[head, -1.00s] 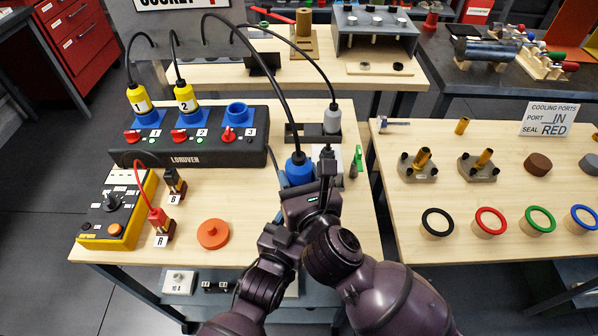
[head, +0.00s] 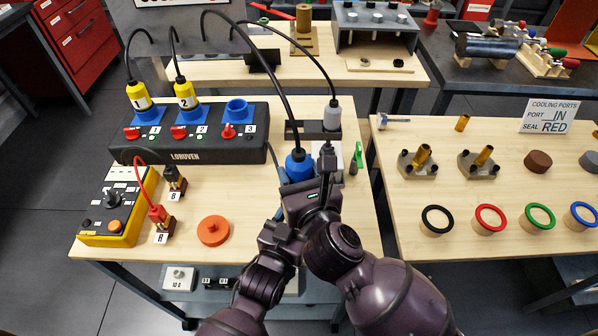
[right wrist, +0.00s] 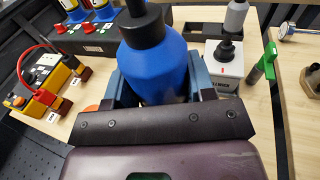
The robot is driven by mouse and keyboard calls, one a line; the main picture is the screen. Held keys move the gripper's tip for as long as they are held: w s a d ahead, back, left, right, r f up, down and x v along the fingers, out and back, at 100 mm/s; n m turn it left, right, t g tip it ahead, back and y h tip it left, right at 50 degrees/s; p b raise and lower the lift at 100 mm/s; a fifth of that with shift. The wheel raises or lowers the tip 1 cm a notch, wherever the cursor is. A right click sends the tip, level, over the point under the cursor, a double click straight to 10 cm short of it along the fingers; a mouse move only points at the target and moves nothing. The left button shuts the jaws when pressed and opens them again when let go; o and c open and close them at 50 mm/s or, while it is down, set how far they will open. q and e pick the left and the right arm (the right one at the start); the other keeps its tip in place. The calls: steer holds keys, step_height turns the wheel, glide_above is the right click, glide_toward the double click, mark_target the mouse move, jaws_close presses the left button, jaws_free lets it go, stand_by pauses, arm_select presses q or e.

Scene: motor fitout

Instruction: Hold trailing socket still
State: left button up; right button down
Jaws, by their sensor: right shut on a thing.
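The trailing socket is a blue cylindrical connector (head: 299,166) with a black cable running up from its top, at the right part of the near bench. In the right wrist view the blue socket (right wrist: 155,65) fills the upper middle and stands between the jaws. My right gripper (head: 303,184) is shut on it; the gripper also shows in the right wrist view (right wrist: 155,88). The socket's lower end is hidden by the gripper.
A black LORDVEN socket box (head: 190,152) holds yellow plugs 1 and 2, with blue socket 3 (head: 237,110) empty. A grey plug (head: 332,116) stands in a dark holder behind. A yellow tester (head: 117,207) and an orange disc (head: 213,230) lie left. Clear bench surrounds the disc.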

steer(key=shift+f, duration=2.1)
stand_by(0.5)
steer(key=shift+c, duration=2)
jaws_free()
steer(key=v, duration=1.2)
arm_select(q)
steer(key=o, duration=1.1)
